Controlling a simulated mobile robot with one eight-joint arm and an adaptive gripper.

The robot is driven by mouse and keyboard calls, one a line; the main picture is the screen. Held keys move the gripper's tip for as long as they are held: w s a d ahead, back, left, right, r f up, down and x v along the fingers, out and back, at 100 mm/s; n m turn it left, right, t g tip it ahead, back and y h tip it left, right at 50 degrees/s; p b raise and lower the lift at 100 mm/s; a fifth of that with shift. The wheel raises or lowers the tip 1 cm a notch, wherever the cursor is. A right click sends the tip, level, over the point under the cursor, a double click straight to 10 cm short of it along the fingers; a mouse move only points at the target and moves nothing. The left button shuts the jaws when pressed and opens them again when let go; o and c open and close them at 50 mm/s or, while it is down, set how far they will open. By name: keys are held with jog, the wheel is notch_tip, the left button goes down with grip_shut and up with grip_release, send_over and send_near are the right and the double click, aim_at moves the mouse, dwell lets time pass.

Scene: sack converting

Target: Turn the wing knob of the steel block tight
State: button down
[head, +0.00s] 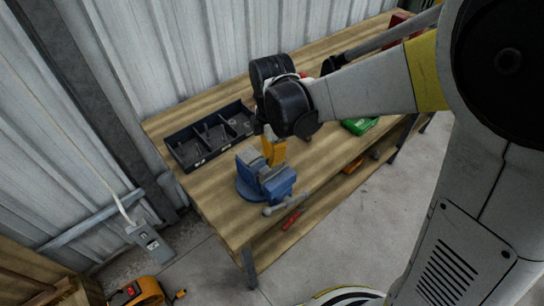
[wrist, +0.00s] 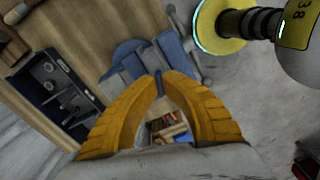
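The blue vise (head: 277,186) stands on the near left part of the bench, and its base and jaws show in the wrist view (wrist: 128,50). Grey metal shows at its jaws, but I cannot clearly tell the steel block from them. My gripper (head: 273,160) points down just above the vise, its yellow fingers at the jaws. In the wrist view the fingertips (wrist: 160,77) are close together, with a slim dark piece between them, which looks like the wing knob (wrist: 158,80). The rest of the knob is hidden by the fingers.
A black divided tray (head: 186,158) lies on the wooden bench (head: 215,196) left of the vise. The vise handle (head: 283,205) sticks out at the front edge. A corrugated wall stands behind.

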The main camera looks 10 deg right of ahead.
jog(key=m, duration=0.4)
jog(key=shift+m, duration=0.3)
jog(key=m, duration=0.5)
jog(key=shift+b, duration=0.3)
jog(key=m, duration=0.5)
jog(key=shift+m, duration=0.4)
jog(key=m, duration=0.4)
jog(key=shift+m, duration=0.4)
jog(key=c, duration=1.6)
grip_release()
jog(key=shift+o, duration=0.2)
jog(key=shift+r, duration=0.1)
